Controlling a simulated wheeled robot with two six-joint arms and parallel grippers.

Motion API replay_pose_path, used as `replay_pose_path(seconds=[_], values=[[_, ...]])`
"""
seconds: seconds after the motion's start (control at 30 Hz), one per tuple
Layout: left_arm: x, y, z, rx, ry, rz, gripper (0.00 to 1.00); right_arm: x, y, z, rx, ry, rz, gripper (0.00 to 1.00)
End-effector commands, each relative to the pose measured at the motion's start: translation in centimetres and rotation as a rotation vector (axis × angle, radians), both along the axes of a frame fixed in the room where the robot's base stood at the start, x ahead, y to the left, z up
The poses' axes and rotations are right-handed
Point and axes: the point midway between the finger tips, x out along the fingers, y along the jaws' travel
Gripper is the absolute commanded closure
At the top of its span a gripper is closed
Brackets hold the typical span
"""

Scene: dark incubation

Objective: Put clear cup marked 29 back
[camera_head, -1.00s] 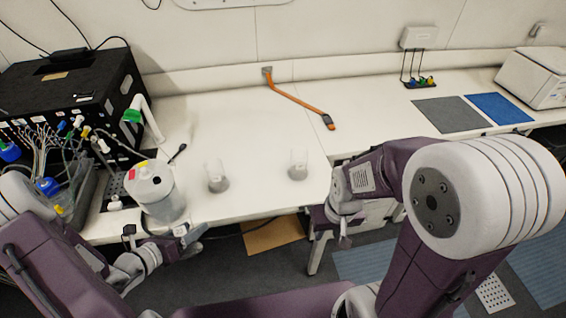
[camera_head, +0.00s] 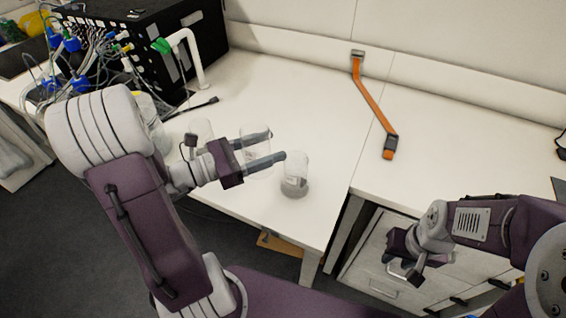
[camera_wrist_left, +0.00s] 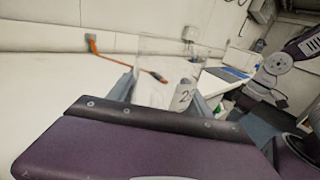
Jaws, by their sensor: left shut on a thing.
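My left gripper (camera_head: 268,148) is shut on a clear cup (camera_head: 254,157), held over the bench between its two dark fingers. In the left wrist view the clear cup (camera_wrist_left: 160,68) is see-through, and a digit "2" shows on a pale patch at its lower right; the rest of the mark is hidden. Another clear cup (camera_head: 295,175) stands upright on the bench just right of the fingertips. A further clear cup (camera_head: 201,130) stands behind my left wrist, partly hidden. My right gripper (camera_head: 405,262) hangs low in front of the drawers; its jaw gap is unclear.
A black box (camera_head: 140,45) with cables stands at the back left, beside a white stand with a green tip (camera_head: 190,55). A clear container (camera_head: 150,115) is partly hidden by my left arm. An orange strap (camera_head: 372,102) lies farther back. The bench middle (camera_head: 290,105) is free.

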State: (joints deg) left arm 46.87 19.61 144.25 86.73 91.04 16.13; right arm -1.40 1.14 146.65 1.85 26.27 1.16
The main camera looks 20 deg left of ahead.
Motion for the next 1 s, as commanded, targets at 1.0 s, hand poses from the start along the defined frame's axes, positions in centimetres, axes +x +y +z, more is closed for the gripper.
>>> replay_pose_path(seconds=[1.0], values=[[10.9, 4.1, -9.8, -0.004, 0.003, 0.004, 0.85, 0.0, 0.0, -1.6, 0.0, 0.0, 0.0, 0.66]])
